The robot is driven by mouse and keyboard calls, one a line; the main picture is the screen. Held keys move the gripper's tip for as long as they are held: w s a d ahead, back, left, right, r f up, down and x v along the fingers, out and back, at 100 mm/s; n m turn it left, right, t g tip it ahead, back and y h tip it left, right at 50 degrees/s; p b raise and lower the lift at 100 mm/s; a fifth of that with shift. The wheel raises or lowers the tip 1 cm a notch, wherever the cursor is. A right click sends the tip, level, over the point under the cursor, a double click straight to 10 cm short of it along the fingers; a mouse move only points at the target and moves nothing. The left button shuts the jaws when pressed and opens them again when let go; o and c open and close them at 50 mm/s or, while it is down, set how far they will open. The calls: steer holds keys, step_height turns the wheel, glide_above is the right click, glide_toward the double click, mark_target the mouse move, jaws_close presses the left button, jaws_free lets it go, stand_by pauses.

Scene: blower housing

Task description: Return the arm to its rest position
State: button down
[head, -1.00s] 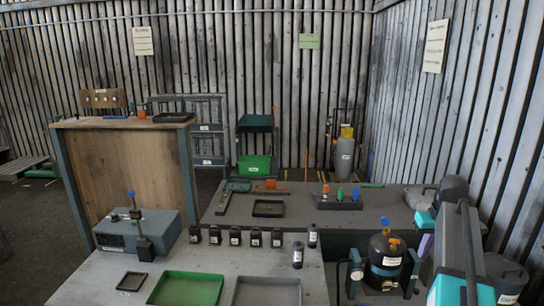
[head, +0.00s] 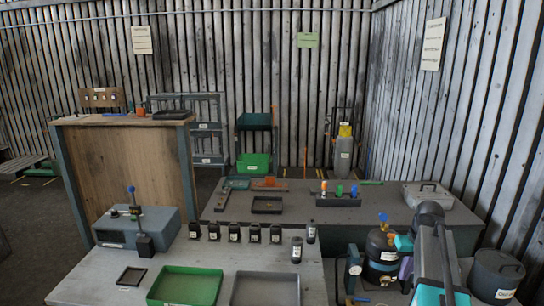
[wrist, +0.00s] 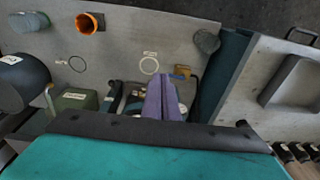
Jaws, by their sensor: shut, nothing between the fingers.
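My arm (head: 432,255) rises at the right of the head view, with teal and grey links, in front of the back bench. My gripper shows in the wrist view (wrist: 163,95) as two purple fingers pressed together, with nothing between them, beyond a dark bar and teal housing. In the head view a purple finger part (head: 405,268) shows low beside the dark round tank (head: 382,250), partly hidden by my arm. Whether it touches anything there I cannot tell.
A grey lidded box (head: 428,195) stands on the back bench (head: 385,210) behind my arm. A dark pot (head: 497,275) stands to its right. The front bench holds a green tray (head: 187,287), a grey tray (head: 265,290) and several small black blocks (head: 234,233).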

steer(key=s+a+f+g+b, duration=0.1)
steer(key=s+a+f, duration=0.4)
steer(key=f, duration=0.6)
steer(key=s+a+f+g+b, duration=0.15)
steer(key=s+a+f, duration=0.35)
steer(key=f, duration=0.6)
steer(key=s+a+f+g+b, duration=0.1)
steer(key=s+a+f+b, duration=0.15)
steer(key=a+f, duration=0.65)
steer(key=s+a+f+g+b, duration=0.1)
steer(key=s+a+f+g, duration=0.1)
steer(key=s+f, duration=0.9)
steer(key=s+a+f+g+b, duration=0.1)
steer(key=s+a+f, duration=0.4)
steer(key=s+f, duration=0.5)
steer(key=s+b, duration=0.1)
steer(key=s, duration=0.4)
steer(key=shift+s+a+f+n+g, duration=0.15)
steer(key=shift+s+f+n+g, duration=0.15)
steer(key=shift+f+n+g, duration=0.1)
